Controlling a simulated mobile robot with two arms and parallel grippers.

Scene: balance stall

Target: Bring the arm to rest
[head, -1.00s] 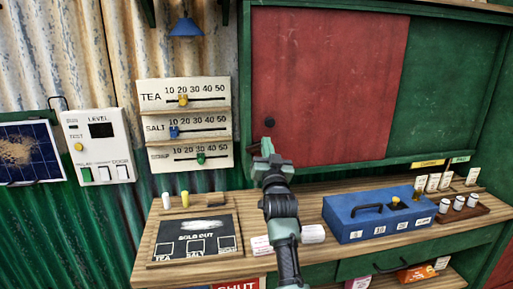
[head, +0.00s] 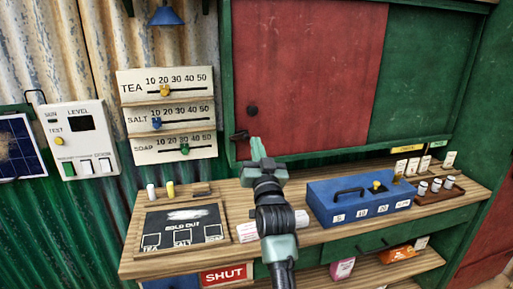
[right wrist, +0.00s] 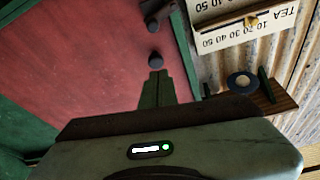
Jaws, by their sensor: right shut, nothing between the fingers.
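My right gripper (head: 255,149) is in the middle of the head view, in front of the red shutter (head: 305,80) and above the counter (head: 225,195). Its pale green fingers are closed together with nothing between them. In the right wrist view the shut fingers (right wrist: 157,82) point toward the red panel (right wrist: 75,90) and its dark round knob (right wrist: 154,55). A dark latch (head: 238,135) shows just left of the fingers in the head view, apart from them in the picture. My left gripper is not in view.
A blue cash box (head: 340,208) stands on the counter to the right of my arm. A black slate (head: 182,222) lies to the left. The slider board (head: 168,115) and white level panel (head: 80,120) are on the corrugated wall. A red SHUT sign (head: 223,275) is below.

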